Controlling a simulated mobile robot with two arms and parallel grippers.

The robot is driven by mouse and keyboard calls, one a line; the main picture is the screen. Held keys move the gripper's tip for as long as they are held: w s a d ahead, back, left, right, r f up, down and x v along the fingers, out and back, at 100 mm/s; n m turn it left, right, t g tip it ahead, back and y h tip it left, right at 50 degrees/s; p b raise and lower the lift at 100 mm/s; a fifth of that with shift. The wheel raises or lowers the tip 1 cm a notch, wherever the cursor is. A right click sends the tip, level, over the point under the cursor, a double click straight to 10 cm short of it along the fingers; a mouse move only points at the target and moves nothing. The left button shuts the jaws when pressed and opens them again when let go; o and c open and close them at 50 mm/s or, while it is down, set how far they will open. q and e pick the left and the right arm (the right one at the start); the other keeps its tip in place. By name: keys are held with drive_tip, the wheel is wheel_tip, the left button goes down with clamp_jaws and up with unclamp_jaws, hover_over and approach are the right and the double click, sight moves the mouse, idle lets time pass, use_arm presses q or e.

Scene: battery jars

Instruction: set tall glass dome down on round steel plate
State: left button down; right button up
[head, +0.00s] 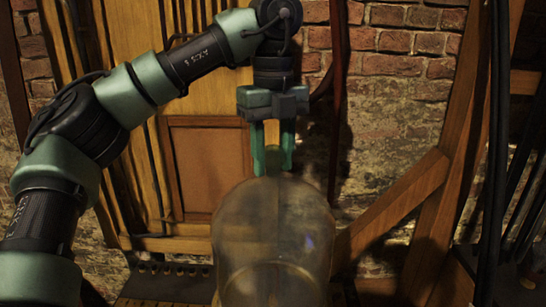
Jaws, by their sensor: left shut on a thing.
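The tall glass dome (274,232) is in the lower middle of the head view, upright and see-through, its lower end cut off by the bottom edge. My left gripper (272,168) points down at the dome's top, with its green fingers shut on the dome at its top. The exact grip point is partly hidden between the fingers. A faint curved line shows through the lower glass; I cannot tell whether it is the dome's rim or the round steel plate. The plate is not clearly visible. My right gripper is not in view.
A wooden cabinet (207,165) and a brick wall (395,60) stand behind the dome. A slanted wooden brace (400,200) and a post are to the right, with dark cables (490,150) beside them.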

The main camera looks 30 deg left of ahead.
use_arm(q)
drive_tip(key=shift+s+f+b, duration=0.1)
drive_tip(key=shift+f+b, duration=0.2)
drive_tip(key=shift+b, duration=0.1)
idle(0.7)
drive_tip(key=c, duration=0.8)
unclamp_jaws()
drive_tip(key=shift+s+d, duration=0.1)
drive_tip(key=shift+d, duration=0.05)
drive_tip(key=shift+f, duration=0.3)
drive_tip(key=shift+r, duration=0.4)
wheel_tip(320, 180, up, 7)
drive_tip(key=shift+d+r+p, duration=0.1)
drive_tip(key=shift+r+p, duration=0.1)
drive_tip(key=shift+p, duration=0.55)
drive_tip(key=shift+f, duration=0.1)
